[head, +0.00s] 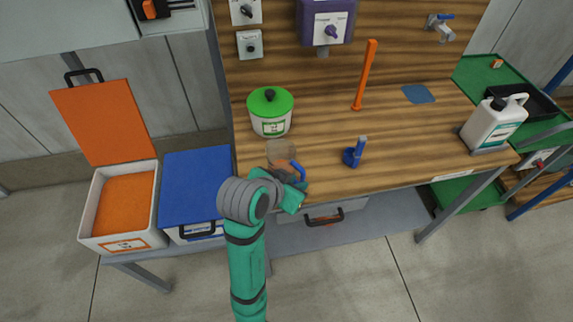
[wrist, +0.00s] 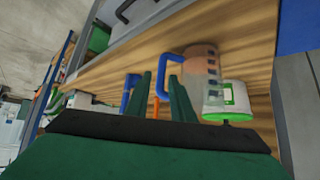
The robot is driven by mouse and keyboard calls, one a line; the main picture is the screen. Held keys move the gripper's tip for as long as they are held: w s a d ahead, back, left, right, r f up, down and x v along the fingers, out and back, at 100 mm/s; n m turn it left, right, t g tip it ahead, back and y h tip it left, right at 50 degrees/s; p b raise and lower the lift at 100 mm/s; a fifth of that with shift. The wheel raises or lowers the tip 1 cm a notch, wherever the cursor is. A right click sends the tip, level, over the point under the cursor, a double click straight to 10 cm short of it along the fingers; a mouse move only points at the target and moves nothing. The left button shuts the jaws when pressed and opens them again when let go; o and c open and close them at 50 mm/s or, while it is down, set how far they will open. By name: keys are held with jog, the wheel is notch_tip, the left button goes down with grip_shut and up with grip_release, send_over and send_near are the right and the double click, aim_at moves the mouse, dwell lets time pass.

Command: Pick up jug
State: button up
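The jug (head: 282,152) is a clear measuring jug with orange contents and a blue handle. It stands on the wooden bench near its front edge, and my arm partly covers it in the head view. In the wrist view the jug (wrist: 202,68) shows dark marks on its side, with its handle just beyond my fingertips.
A white pot with a green lid (head: 270,110) stands behind the jug. A blue upright tool (head: 354,152) and an orange stick (head: 365,75) are to the right. A white canister (head: 493,122) stands at the bench's right end. Orange (head: 122,190) and blue-lidded (head: 196,186) bins are left.

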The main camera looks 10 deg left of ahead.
jog(key=x, duration=0.3)
jog(key=shift+w+d+f, duration=0.1)
jog(key=shift+d+f, duration=0.1)
jog(key=shift+f, duration=0.1)
jog(key=shift+w+a+f, duration=0.1)
jog(key=shift+w+f, duration=0.15)
jog(key=shift+f, duration=0.05)
jog(key=shift+w+r+x, duration=0.15)
jog(key=shift+x, duration=1.15)
jog(key=shift+w+r+x, duration=0.15)
jog(key=shift+x, duration=1.2)
grip_shut()
